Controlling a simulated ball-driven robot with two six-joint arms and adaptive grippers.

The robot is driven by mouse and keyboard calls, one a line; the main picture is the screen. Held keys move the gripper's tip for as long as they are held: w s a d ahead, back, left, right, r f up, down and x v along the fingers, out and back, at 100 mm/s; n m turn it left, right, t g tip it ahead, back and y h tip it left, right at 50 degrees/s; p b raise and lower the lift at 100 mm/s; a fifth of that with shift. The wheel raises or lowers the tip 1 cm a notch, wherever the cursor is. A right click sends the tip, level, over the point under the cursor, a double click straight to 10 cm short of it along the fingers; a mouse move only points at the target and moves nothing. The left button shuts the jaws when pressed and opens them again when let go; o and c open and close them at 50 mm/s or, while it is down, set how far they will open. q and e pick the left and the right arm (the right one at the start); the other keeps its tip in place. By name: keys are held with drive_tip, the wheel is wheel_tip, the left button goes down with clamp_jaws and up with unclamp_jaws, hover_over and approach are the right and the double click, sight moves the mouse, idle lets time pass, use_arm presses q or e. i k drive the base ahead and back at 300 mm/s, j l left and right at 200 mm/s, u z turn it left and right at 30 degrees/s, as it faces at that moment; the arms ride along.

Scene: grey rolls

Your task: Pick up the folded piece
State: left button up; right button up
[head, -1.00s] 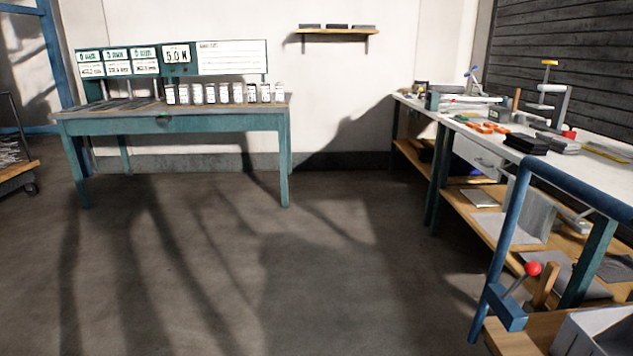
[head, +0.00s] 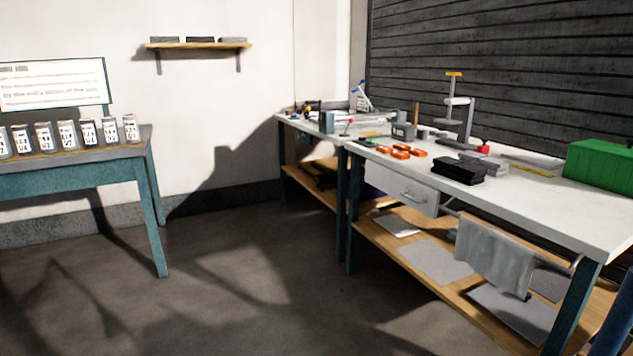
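No piece stands out clearly as the folded piece. A grey cloth-like sheet (head: 495,260) hangs draped over a rail at the front of the right-hand workbench (head: 590,213). Flat grey sheets (head: 437,262) lie on the wooden lower shelf (head: 385,243) of that bench. A black stacked item (head: 460,170) lies on the white benchtop, with a grey one (head: 489,163) beside it. Neither of my grippers is in view.
The benchtop also holds small orange items (head: 401,152), an upright tool with a yellow top (head: 455,110) and a green box (head: 600,167). A teal table (head: 75,172) with several jars stands left. The floor (head: 230,280) between is clear.

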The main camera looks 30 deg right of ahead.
sight(497, 167)
drive_tip(key=i+z, duration=0.3)
drive_tip(key=i, duration=0.25)
drive_tip(key=i+j+z, duration=0.1)
drive_tip(key=i+z, duration=0.25)
drive_tip(key=i, duration=0.2)
drive_tip(key=i+j+z, duration=0.3)
drive_tip(key=i, duration=0.25)
drive_tip(key=l, duration=0.05)
